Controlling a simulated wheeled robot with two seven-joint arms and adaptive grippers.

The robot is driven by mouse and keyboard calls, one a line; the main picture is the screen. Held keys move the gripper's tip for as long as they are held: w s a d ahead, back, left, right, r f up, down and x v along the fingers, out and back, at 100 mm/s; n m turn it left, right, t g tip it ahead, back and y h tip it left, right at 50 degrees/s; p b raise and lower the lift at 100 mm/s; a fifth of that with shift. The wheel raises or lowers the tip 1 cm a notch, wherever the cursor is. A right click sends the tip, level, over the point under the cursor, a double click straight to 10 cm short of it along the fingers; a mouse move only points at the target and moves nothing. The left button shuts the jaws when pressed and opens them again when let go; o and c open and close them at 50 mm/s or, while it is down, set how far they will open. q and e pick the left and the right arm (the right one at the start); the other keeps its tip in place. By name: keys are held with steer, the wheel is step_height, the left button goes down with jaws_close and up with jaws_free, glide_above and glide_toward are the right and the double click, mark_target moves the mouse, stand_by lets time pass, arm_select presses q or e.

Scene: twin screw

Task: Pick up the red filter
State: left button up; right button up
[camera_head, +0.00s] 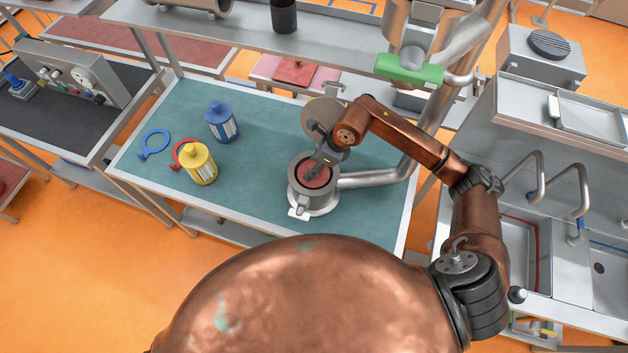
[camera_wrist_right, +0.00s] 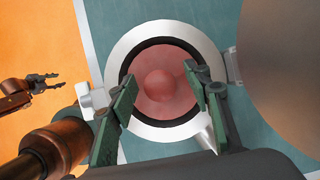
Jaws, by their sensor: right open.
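The red filter (camera_wrist_right: 160,84) is a round red disc with a raised knob in the middle. It sits inside the round metal housing (camera_wrist_right: 112,62), within a dark ring. In the head view the red filter (camera_head: 318,181) shows partly under my right gripper (camera_head: 316,168). My right gripper (camera_wrist_right: 163,78) is open above the housing, its two green-padded fingers on either side of the knob. I cannot tell whether they touch the filter. My left gripper (camera_wrist_right: 45,83) shows small at the left of the wrist view, open and empty, away from the housing; it is outside the head view.
The housing's round lid (camera_head: 322,112) stands open behind it; a pipe (camera_head: 370,180) runs right. On the green table (camera_head: 255,140) are a yellow container (camera_head: 199,165), a blue container (camera_head: 221,124), a blue ring tool (camera_head: 153,143) and a partly hidden red one (camera_head: 178,153).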

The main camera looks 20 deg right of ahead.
steer(key=shift+c, duration=0.3)
jaws_close()
stand_by(0.6)
